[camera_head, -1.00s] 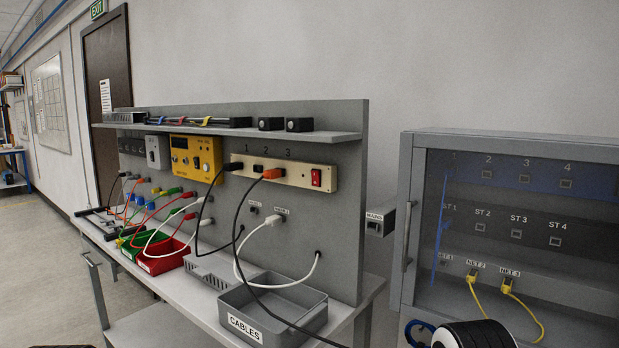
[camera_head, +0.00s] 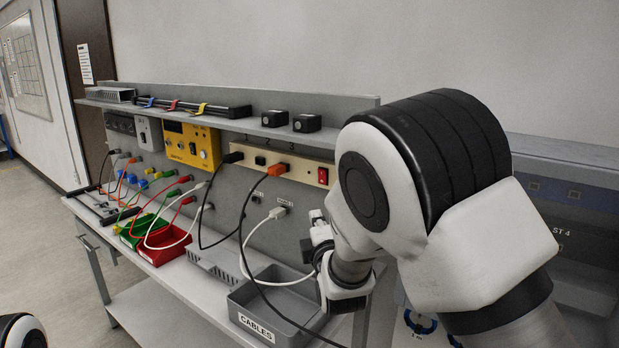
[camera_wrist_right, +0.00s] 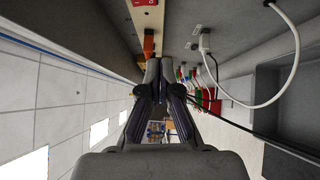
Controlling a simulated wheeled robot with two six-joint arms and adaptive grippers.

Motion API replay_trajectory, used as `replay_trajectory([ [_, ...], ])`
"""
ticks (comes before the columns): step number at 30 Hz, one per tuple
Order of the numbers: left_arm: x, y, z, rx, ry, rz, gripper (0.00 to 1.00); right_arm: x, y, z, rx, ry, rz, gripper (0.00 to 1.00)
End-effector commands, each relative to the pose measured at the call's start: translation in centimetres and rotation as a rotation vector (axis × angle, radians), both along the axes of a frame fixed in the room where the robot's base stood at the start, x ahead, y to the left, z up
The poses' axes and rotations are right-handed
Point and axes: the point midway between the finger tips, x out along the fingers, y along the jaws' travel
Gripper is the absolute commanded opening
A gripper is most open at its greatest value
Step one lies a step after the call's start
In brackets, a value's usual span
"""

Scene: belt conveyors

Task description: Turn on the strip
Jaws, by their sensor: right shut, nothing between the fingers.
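The power strip (camera_head: 300,169) is a beige bar on the grey back panel, with a red rocker switch (camera_head: 322,176) at its right end. A black plug and an orange plug (camera_head: 279,170) sit in it. In the right wrist view the strip (camera_wrist_right: 149,18) and part of its red switch show at the top edge. My right gripper (camera_wrist_right: 160,64) is shut and empty, its fingertips appearing just below the orange plug in that view. In the head view my right gripper (camera_head: 318,232) is small and partly hidden by my arm, below the switch. My left gripper is out of view.
A grey cable tray (camera_head: 240,303) stands on the bench below. White and black cables hang in front of the panel. A shelf (camera_head: 225,122) juts out above the strip. A grey cabinet (camera_head: 560,150) stands at the right, largely covered by my arm.

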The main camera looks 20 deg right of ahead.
Motion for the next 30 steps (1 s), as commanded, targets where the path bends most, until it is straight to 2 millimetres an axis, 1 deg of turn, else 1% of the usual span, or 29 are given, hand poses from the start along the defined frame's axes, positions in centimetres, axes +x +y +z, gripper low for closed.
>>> replay_trajectory([
  [1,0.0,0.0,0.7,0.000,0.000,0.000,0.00,-0.1,0.2,2.1,-0.004,-0.022,0.003,0.00],
  [3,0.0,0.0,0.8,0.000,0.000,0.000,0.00,-0.2,0.2,3.2,-0.004,-0.039,0.004,0.00],
  [5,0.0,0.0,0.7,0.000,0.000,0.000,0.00,-0.2,0.2,3.5,-0.003,-0.044,0.003,0.00],
  [13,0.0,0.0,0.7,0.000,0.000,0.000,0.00,-0.2,0.2,3.4,-0.002,-0.043,0.003,0.00],
  [17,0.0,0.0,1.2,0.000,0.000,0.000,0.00,0.6,0.1,3.6,0.000,-0.043,0.003,0.00],
  [20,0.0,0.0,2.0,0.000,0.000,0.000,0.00,2.0,-0.1,3.9,0.001,-0.042,0.003,0.00],
  [30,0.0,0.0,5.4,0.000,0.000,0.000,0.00,9.3,-1.0,4.6,0.000,-0.041,0.003,0.00],
])
